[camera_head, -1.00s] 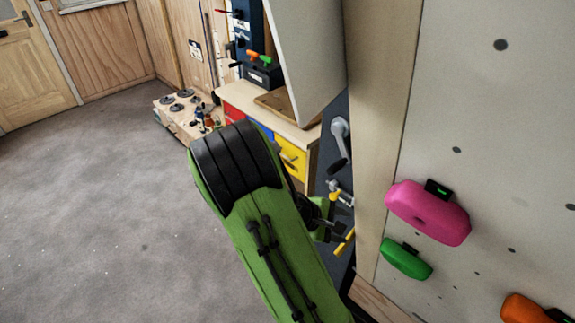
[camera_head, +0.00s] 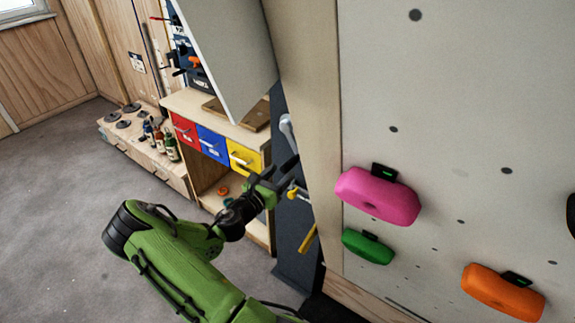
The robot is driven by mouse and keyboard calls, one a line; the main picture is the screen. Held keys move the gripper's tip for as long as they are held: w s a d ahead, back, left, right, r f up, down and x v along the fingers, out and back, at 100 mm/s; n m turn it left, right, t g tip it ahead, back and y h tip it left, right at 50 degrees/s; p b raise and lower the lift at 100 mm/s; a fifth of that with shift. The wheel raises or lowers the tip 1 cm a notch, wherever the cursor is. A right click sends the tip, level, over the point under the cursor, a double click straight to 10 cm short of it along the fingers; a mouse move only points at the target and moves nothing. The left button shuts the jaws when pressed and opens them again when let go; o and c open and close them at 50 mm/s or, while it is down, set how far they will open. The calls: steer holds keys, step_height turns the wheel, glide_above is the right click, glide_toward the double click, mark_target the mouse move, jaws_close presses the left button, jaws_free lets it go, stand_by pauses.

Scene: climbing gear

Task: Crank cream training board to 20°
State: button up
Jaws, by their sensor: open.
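A large cream board (camera_head: 450,110) with dark holes and coloured holds fills the right side. A second pale panel (camera_head: 225,60) leans at the upper middle; which one is the training board I cannot tell. On the dark upright between them is a grey crank-like lever (camera_head: 286,124), partly hidden. Below it are a yellow-ended fitting (camera_head: 298,193) and a yellow bar (camera_head: 308,239). My gripper (camera_head: 279,172) is open in front of the upright, near the grey lever and the yellow fitting. I cannot tell whether it touches either.
A wooden unit with red, blue and yellow drawers (camera_head: 245,158) stands just left of my gripper. A low bench (camera_head: 150,150) with bottles and round plates is further left. Pink (camera_head: 378,196), green (camera_head: 367,246) and orange (camera_head: 503,293) holds stick out at right. The grey floor is clear at left.

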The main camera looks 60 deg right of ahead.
mark_target(289, 165)
steer(key=d, duration=0.5)
steer(key=shift+s+d, duration=0.2)
steer(key=shift+s, duration=0.1)
jaws_close()
